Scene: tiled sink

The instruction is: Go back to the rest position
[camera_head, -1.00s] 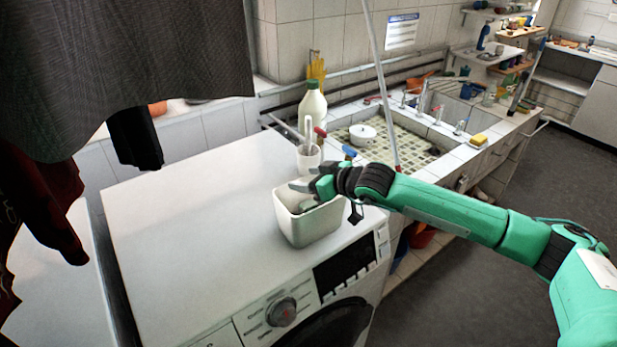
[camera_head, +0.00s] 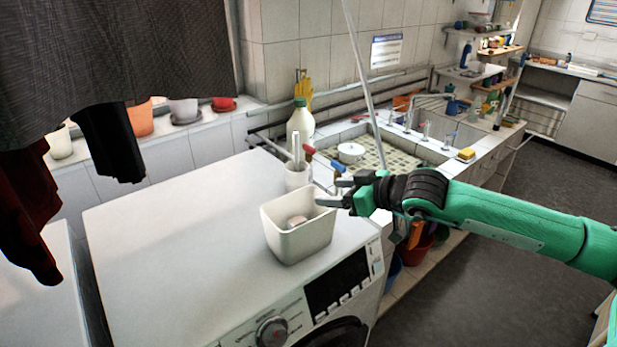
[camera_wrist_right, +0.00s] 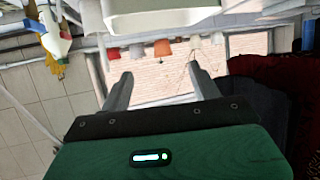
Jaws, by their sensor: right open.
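My right gripper (camera_head: 330,192) is open and empty in the head view. It is above the right rim of a white bin (camera_head: 298,240) on the washing machine's top, clear of the bin's inside. A small pale object (camera_head: 297,221) lies in the bin. In the right wrist view the two fingers of my right gripper (camera_wrist_right: 157,88) stand wide apart with nothing between them. A pale container's edge (camera_wrist_right: 160,20) shows at the top of that view. My left gripper is not in view.
The white washing machine (camera_head: 170,235) fills the middle. A white cup (camera_head: 297,177) with handles in it and a bottle (camera_head: 300,125) stand behind the bin. A tiled sink (camera_head: 385,150) is to the right. Dark cloth (camera_head: 110,50) hangs at upper left. The floor at right is clear.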

